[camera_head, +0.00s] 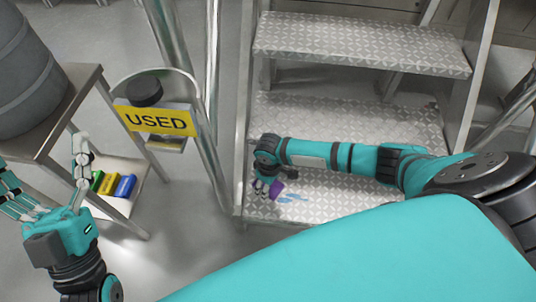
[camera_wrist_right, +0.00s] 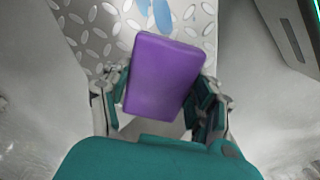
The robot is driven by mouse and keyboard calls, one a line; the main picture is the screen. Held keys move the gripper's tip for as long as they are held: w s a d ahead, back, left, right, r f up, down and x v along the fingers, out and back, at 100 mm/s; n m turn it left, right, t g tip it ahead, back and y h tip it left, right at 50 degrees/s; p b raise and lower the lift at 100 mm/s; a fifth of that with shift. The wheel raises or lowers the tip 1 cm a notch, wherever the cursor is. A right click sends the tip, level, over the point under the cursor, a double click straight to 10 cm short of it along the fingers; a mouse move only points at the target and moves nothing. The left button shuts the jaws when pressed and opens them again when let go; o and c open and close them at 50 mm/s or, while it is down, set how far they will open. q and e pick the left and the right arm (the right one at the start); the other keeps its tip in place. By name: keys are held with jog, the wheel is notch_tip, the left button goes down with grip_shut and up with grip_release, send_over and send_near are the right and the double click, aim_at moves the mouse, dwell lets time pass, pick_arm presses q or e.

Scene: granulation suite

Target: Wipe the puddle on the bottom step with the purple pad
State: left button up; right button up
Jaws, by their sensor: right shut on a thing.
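The purple pad (camera_wrist_right: 163,77) is held between the fingers of my right gripper (camera_wrist_right: 160,98), which is shut on it. In the head view the pad (camera_head: 277,188) is small and partly hidden by the right gripper (camera_head: 264,186). The blue puddle (camera_head: 291,198) lies on the bottom step (camera_head: 345,203), just right of the pad. In the right wrist view the puddle (camera_wrist_right: 152,8) shows at the top edge, beyond the pad. I cannot tell whether the pad touches the step. My left gripper (camera_head: 48,172) is open and empty at the left, away from the step.
A ring-shaped holder with a yellow USED sign (camera_head: 157,120) and a black round item (camera_head: 144,91) stands left of the stairs. A table with a grey drum (camera_head: 28,75) is at far left, with coloured blocks (camera_head: 108,184) on its lower shelf. Higher steps (camera_head: 360,45) rise behind.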

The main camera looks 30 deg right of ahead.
jog(key=shift+r+p, duration=0.9)
jog(key=shift+p, duration=0.1)
jog(key=shift+r+p, duration=0.4)
jog(key=shift+p, duration=0.05)
pick_arm(q)
jog(key=w+f+g+y, duration=0.2)
jog(key=f+g, duration=0.3)
jog(key=f, duration=0.2)
jog(key=w+a+f+g+y, duration=0.1)
jog(key=w+f+g+y, duration=0.1)
jog(key=f+g, duration=0.3)
jog(key=shift+w+a+f+p, duration=0.3)
jog(key=shift+w+f+p, duration=0.2)
jog(key=shift+f, duration=1)
pick_arm(e)
jog(key=shift+r, duration=0.35)
